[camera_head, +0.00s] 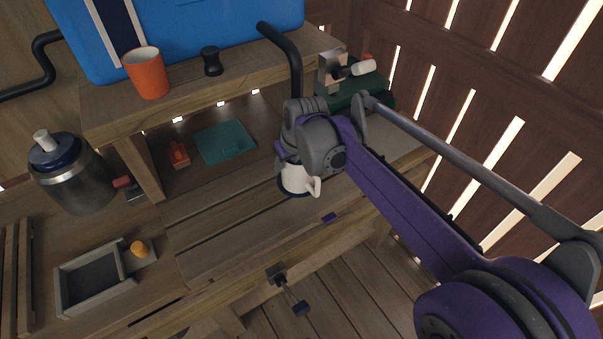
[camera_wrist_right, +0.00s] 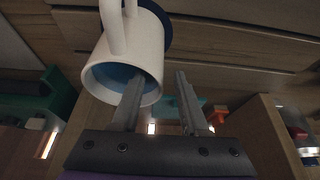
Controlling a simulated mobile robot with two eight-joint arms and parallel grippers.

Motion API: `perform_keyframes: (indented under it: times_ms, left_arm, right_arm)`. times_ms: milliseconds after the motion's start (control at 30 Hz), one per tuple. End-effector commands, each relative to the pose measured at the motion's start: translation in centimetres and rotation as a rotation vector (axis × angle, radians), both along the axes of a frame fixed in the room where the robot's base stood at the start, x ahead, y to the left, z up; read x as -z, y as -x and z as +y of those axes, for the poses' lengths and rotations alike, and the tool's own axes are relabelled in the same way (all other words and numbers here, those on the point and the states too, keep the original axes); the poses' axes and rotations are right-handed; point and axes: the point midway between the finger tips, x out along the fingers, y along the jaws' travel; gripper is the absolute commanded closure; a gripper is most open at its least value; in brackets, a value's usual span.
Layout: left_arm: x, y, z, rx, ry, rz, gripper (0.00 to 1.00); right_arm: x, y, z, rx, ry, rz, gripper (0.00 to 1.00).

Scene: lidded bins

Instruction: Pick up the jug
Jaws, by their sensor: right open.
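The white jug (camera_head: 299,180), with a dark blue base, stands on the wooden workbench below the end of my right arm, its handle to the right. In the right wrist view the jug (camera_wrist_right: 146,45) shows a blue inside and its handle at the top. My right gripper (camera_wrist_right: 158,78) is open at its mouth. One finger overlaps the opening and seems to reach inside; the other is outside, with the near wall between them. Contact cannot be told. In the head view the wrist hides the fingers and part of the jug. My left gripper is not in view.
On the raised shelf are an orange cup (camera_head: 146,74), a black knob-shaped object (camera_head: 211,61) and a blue box (camera_head: 200,25). A metal canister (camera_head: 75,180) and a grey tray (camera_head: 95,285) are at left. A green box (camera_head: 350,92) stands behind. The front bench planks are mostly clear.

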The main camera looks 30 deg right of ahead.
Motion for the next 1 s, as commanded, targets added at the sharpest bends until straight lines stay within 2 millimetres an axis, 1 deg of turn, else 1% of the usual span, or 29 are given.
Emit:
perform_keyframes:
  times_ms: [33,100,233,333,533,667,700,767,800,1000]
  left_arm:
    - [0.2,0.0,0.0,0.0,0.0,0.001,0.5]
    - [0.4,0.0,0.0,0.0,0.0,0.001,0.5]
    - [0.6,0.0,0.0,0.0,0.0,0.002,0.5]
    - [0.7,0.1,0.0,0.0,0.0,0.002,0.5]
    - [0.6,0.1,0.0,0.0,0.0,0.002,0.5]
    - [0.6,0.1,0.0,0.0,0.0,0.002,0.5]
    - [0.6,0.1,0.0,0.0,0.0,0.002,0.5]
    - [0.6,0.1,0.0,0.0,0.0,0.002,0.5]
    - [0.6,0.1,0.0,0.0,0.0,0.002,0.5]
    - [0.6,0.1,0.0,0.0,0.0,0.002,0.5]
  right_arm:
    - [0.9,-0.3,0.0,0.0,0.0,0.0,0.56]
    - [2.0,-0.8,0.0,0.0,0.0,0.0,0.56]
    - [3.4,-1.4,0.1,0.0,0.0,0.0,0.56]
    - [3.8,-1.5,0.1,0.0,0.0,0.0,0.56]
    - [3.8,-1.5,0.1,0.0,0.0,0.0,0.56]
    - [3.8,-1.5,0.1,0.0,0.0,0.0,0.79]
    - [3.8,-1.5,0.1,0.0,0.0,0.0,0.86]
    - [3.8,-1.5,0.1,0.0,0.0,0.0,0.97]
    - [3.8,-1.5,0.1,0.0,0.0,0.0,1.0]
    - [3.8,-1.5,0.1,0.0,-0.001,0.0,1.0]
